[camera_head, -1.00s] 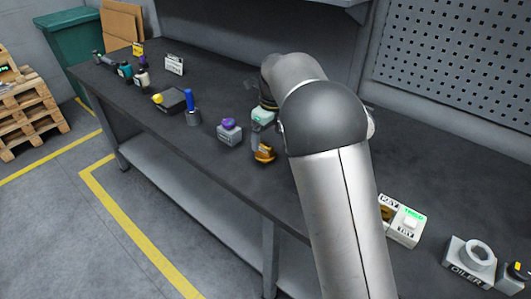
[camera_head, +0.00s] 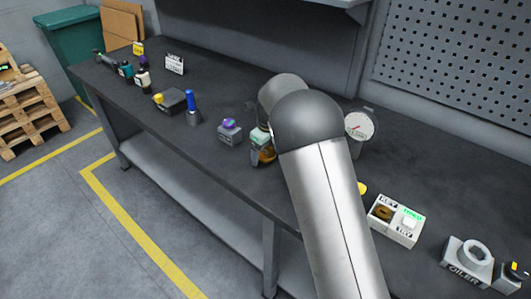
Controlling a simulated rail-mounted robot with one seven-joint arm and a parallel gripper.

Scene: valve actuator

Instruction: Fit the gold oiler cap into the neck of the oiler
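The gold oiler cap (camera_head: 266,156) is on the bench near its front edge, partly hidden by my gripper and arm. My gripper (camera_head: 261,147) is down at the cap, with its fingers at the cap's left and upper side. The fingertips are too small and covered to tell whether they are open or shut on it. The grey oiler (camera_head: 466,268), labelled OILER, stands at the right front of the bench. Its round neck ring faces up and looks empty.
A grey block with a purple top (camera_head: 230,132) stands just left of my gripper. A white KEY tray (camera_head: 395,221) lies between the cap and the oiler. A gauge (camera_head: 360,127) stands behind my arm. A small block (camera_head: 512,277) is right of the oiler.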

